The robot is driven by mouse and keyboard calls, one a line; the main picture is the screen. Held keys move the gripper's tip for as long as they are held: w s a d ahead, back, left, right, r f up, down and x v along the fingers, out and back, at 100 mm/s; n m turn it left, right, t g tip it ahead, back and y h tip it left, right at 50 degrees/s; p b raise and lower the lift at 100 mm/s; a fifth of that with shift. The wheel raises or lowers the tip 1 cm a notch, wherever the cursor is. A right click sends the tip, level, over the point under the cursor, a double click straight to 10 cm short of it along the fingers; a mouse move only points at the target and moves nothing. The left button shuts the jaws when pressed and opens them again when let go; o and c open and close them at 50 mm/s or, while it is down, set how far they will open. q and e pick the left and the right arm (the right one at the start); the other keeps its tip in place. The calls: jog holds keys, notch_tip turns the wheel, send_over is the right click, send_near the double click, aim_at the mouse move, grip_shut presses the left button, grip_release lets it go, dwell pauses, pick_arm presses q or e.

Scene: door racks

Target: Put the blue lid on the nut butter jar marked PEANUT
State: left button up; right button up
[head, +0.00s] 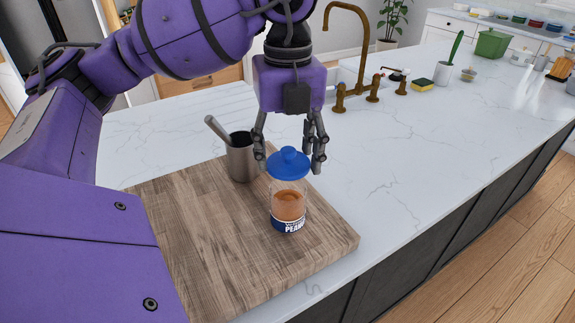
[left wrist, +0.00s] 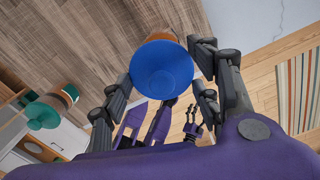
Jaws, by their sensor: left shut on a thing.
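The nut butter jar (head: 289,207) is clear with brown contents, and its dark label shows "PEAN" at the readable part. It stands upright at the right of the wooden board. The round blue lid (head: 288,164) with a knob is at the jar's mouth; whether it is seated or just above, I cannot tell. My left gripper (head: 290,168) points down and is shut on the lid, a finger on each side. In the left wrist view the lid (left wrist: 161,70) fills the space between the fingers and hides most of the jar. My right gripper (left wrist: 191,122) shows small there.
A metal cup (head: 242,160) with a handle sticking out stands behind the jar on the cutting board (head: 210,235). A brass tap (head: 365,60) and a yellow sponge (head: 422,85) are at the back. The white counter right of the board is clear.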

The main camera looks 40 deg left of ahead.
aim_at(287, 162)
pick_arm(q)
notch_tip(287, 162, down, 3)
jog(key=shift+a+r, duration=0.1)
jog(key=shift+f, duration=0.8)
jog(key=o, duration=0.9)
pick_arm(e)
jog(key=shift+s+f, duration=0.1)
jog(key=shift+f, duration=0.2)
jog(key=shift+s, duration=0.1)
